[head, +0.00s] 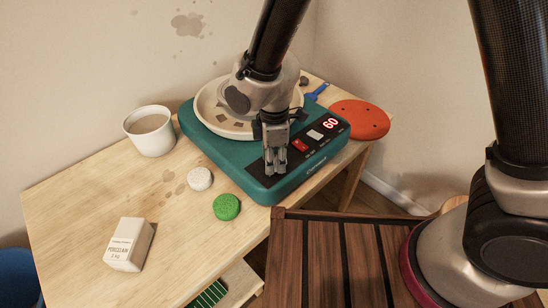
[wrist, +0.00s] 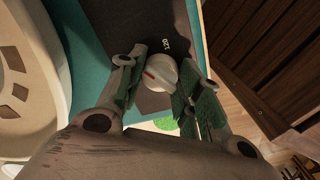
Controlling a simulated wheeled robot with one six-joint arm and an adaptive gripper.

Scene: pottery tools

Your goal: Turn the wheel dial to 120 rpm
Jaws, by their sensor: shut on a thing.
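The teal pottery wheel (head: 222,165) stands on the wooden table, its round pan (head: 208,117) on top. Its front panel has a display (head: 330,122) reading 60, a red button (head: 300,145) and a white button (head: 315,134). My gripper (head: 275,167) points down at the panel's left end and hides the dial in the head view. In the wrist view the dial (wrist: 160,72) is a pale round knob with a red line, between my fingers. My gripper is shut on the dial. A printed mark near the dial reads about 120 (wrist: 166,44), partly readable.
A white cup (head: 150,131), a white round piece (head: 199,179), a green round sponge (head: 226,207) and a porcelain block (head: 128,245) stand on the table to the left. An orange disc (head: 359,120) and a blue-handled tool (head: 317,91) lie behind the wheel.

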